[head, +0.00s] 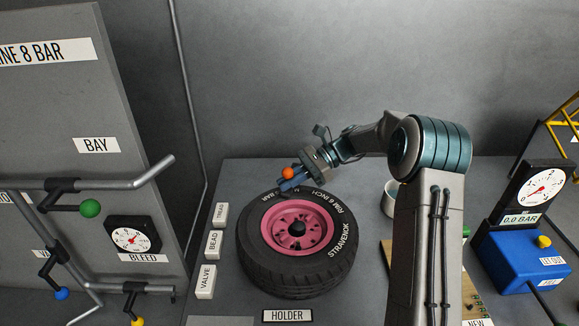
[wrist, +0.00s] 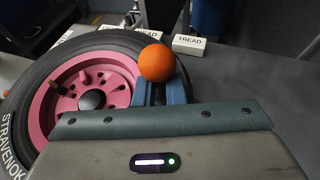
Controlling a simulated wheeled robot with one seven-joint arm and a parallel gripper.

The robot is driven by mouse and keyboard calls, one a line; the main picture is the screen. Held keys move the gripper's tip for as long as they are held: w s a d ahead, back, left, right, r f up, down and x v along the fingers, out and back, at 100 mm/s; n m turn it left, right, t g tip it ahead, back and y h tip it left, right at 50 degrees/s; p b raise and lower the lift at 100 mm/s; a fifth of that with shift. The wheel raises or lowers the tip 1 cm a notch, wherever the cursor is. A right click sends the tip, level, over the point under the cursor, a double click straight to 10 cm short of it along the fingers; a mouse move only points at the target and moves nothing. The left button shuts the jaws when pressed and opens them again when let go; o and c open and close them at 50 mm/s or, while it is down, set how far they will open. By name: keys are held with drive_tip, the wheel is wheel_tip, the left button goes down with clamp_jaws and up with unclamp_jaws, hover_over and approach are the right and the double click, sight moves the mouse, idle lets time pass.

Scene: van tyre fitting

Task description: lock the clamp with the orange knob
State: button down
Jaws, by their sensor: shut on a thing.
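The orange knob (head: 289,173) is a round ball at the far rim of the tyre (head: 300,275), which lies flat with its pink wheel rim (head: 280,235) facing up. My gripper (head: 291,182) reaches in from the right, its blue fingers shut on the orange knob. In the wrist view the orange knob (wrist: 157,63) shows at the tips of the fingers (wrist: 163,88), above the tyre's edge. The clamp's body and lever are hidden behind the fingers and knob, so I cannot tell its position.
Labels TREAD, BEAD (head: 214,243) and VALVE stand left of the tyre, and a HOLDER label (head: 288,316) in front. A panel with pipes, a green knob (head: 90,208) and a gauge (head: 133,236) is at left. A blue inflator box (head: 520,262) stands at right, beyond a white cup (head: 389,198).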

drive_tip(key=shift+d+r+p, duration=0.25)
drive_tip(key=shift+d+p, duration=0.05)
drive_tip(key=shift+d, duration=0.25)
drive_tip(key=shift+d+r+p, duration=0.2)
drive_tip(key=shift+d+p, duration=0.1)
drive_tip(key=shift+d, duration=0.25)
drive_tip(key=c, duration=1.5)
unclamp_jaws()
drive_tip(key=shift+s+d, duration=0.1)
drive_tip(key=shift+s, duration=0.05)
drive_tip(key=shift+f, duration=0.2)
drive_tip(key=b+v, duration=0.1)
drive_tip(key=v, duration=1.2)
drive_tip(key=shift+d+r+b, duration=0.2)
drive_tip(key=shift+d+b, duration=0.1)
drive_tip(key=shift+d, duration=0.05)
